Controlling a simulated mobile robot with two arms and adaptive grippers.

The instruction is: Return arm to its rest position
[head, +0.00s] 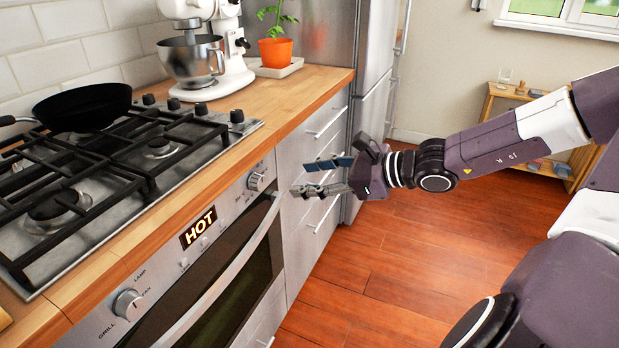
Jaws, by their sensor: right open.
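My right arm (490,150) comes in from the right and reaches across to the front of the kitchen counter. My right gripper (308,178) is open and empty. Its fingers point left, in front of the drawer fronts just right of the oven, near the oven handle's upper end. I cannot tell whether a fingertip touches the front. My left gripper does not show.
The oven (215,270) is shut, its display reading HOT. A black pan (82,106) sits on the gas hob (120,165). A stand mixer (205,50) and potted plant (276,50) stand behind. Fridge (375,70) and shelf (500,100) lie beyond; the wooden floor (400,270) is clear.

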